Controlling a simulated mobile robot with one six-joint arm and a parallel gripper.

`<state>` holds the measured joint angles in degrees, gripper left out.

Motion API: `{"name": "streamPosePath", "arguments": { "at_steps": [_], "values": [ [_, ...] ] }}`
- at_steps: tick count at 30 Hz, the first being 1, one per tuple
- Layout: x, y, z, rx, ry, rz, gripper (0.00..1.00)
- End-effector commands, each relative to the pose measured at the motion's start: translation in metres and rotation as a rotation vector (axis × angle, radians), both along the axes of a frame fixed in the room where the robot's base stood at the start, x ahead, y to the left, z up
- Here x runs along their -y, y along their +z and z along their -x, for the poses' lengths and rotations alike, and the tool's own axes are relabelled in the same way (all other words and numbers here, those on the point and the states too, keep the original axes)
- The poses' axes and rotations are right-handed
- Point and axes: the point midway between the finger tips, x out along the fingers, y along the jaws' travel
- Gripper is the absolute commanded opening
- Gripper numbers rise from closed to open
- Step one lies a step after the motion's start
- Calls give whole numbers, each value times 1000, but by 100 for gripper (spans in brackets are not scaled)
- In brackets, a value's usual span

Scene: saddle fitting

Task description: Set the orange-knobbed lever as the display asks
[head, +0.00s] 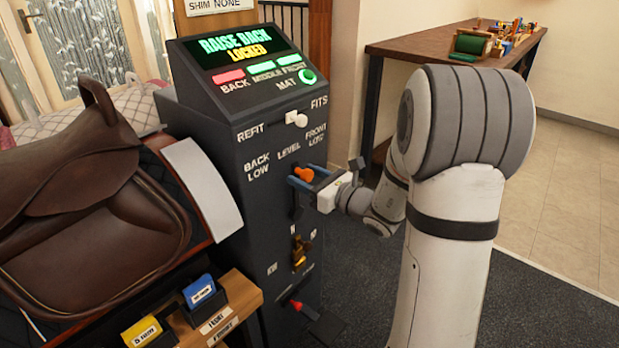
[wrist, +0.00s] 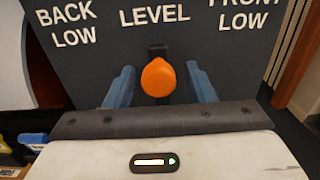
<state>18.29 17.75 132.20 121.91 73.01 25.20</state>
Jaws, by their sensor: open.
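The orange-knobbed lever (head: 304,174) is on the dark console's front, under the words BACK LOW, LEVEL and FRONT LOW. In the wrist view its orange knob (wrist: 158,77) stands directly below LEVEL. My gripper (head: 307,179) is open, with one blue finger on each side of the knob and a gap on both sides; the fingers (wrist: 160,88) also show in the wrist view. The display (head: 240,48) reads RAISE BACK and LOCKED. Below it the BACK light (head: 229,76) is red, and the MIDDLE, FRONT and MAT lights are green.
A white-knobbed lever (head: 297,118) sits above, between REFIT and FITS. A brass lever (head: 299,252) and a red-tipped lever (head: 296,305) are lower down. A brown saddle (head: 85,190) is at left, with blue (head: 200,291) and yellow (head: 142,332) blocks below it. A wooden bench (head: 430,45) stands behind.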

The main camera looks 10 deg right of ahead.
Motion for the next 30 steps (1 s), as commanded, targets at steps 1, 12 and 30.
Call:
{"name": "streamPosePath", "arguments": {
  "at_steps": [1,12,30],
  "values": [
    [0,0,0,0,0,0,50],
    [1,0,0,1,0,1,24],
    [-3,1,-1,-9,9,-11,0]
  ]
}}
